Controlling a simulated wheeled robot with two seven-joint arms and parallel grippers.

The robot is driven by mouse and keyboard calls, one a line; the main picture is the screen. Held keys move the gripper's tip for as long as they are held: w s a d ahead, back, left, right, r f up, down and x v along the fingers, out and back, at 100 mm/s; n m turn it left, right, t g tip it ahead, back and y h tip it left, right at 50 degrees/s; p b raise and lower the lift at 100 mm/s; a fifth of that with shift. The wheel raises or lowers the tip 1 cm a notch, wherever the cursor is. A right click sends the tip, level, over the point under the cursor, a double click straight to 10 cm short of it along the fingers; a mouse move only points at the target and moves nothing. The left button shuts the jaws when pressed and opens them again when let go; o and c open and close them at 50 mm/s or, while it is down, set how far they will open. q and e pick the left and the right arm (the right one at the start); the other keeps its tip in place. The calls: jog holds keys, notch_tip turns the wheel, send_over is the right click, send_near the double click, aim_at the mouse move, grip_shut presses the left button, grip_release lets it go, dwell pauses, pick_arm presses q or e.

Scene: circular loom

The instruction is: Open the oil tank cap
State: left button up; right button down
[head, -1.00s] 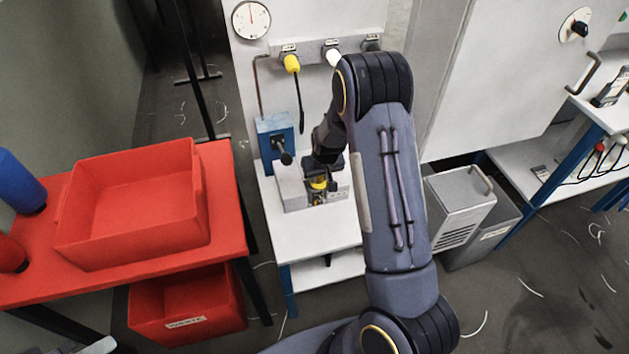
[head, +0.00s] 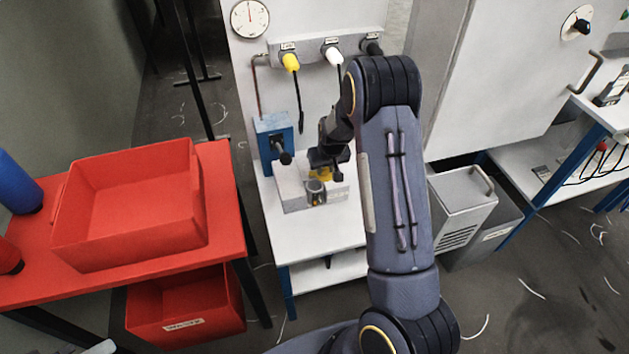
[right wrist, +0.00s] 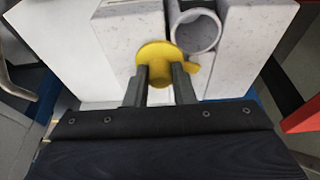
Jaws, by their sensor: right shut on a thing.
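The oil tank's filler neck (head: 316,191) is a grey tube on a pale block (head: 293,188) on the white bench. Its mouth shows open and uncovered, and the open tube also shows in the right wrist view (right wrist: 196,31). My right gripper (right wrist: 160,84) is shut on the yellow cap (right wrist: 158,52), which lies beside the tube mouth in that view. In the head view the cap (head: 320,173) shows just behind the tube, partly hidden by my right gripper (head: 323,167). I cannot tell whether the cap touches the block. My left gripper is not in view.
A blue box with a black knob (head: 275,135) stands at the bench's back left. Yellow and white handles (head: 291,63) hang on the panel behind. A red table (head: 225,205) with a red bin (head: 130,235) is to the left. The bench front (head: 315,243) is clear.

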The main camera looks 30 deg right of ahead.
jog(key=shift+w+d, duration=0.55)
jog(key=shift+d, duration=0.05)
jog(key=shift+w+d+b, duration=0.1)
jog(key=shift+w+b, duration=0.25)
jog(key=shift+w, duration=0.5)
jog(key=c, duration=1.6)
grip_release()
jog(key=shift+o, duration=1.2)
jog(key=shift+w+f, duration=0.1)
jog(key=shift+o, duration=1.4)
jog(key=shift+a, duration=0.3)
